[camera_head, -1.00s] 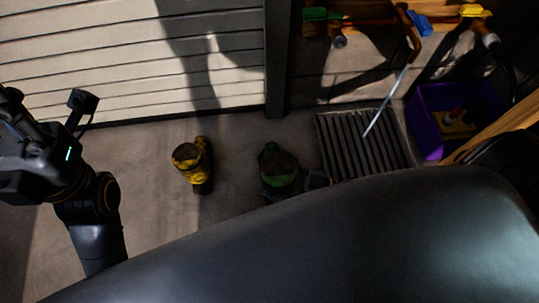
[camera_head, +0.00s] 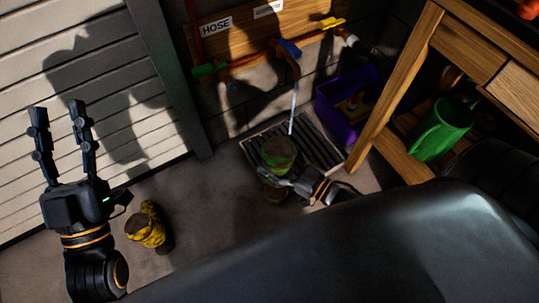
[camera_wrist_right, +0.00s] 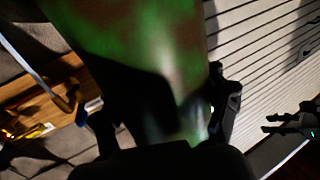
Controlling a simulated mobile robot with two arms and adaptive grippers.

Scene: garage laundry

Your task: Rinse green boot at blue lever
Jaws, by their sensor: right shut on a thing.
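The green boot (camera_head: 278,153), muddy brown in patches, is upright over the near left part of the floor grate (camera_head: 325,150). My right gripper (camera_head: 268,176) is shut on it. In the right wrist view the boot (camera_wrist_right: 130,35) fills the upper middle between the fingers. The blue lever (camera_head: 288,48) sits on the wall pipe above the grate. A thin water stream (camera_head: 292,112) runs from the spout below it and ends beside the boot's top; I cannot tell whether it touches the boot. My left gripper (camera_head: 58,128) is open and empty at the left.
A green lever (camera_head: 208,70) and a yellow lever (camera_head: 332,22) flank the blue one. A purple crate (camera_head: 340,115) and a wooden table (camera_head: 400,95) with a green watering can (camera_head: 440,130) stand to the right.

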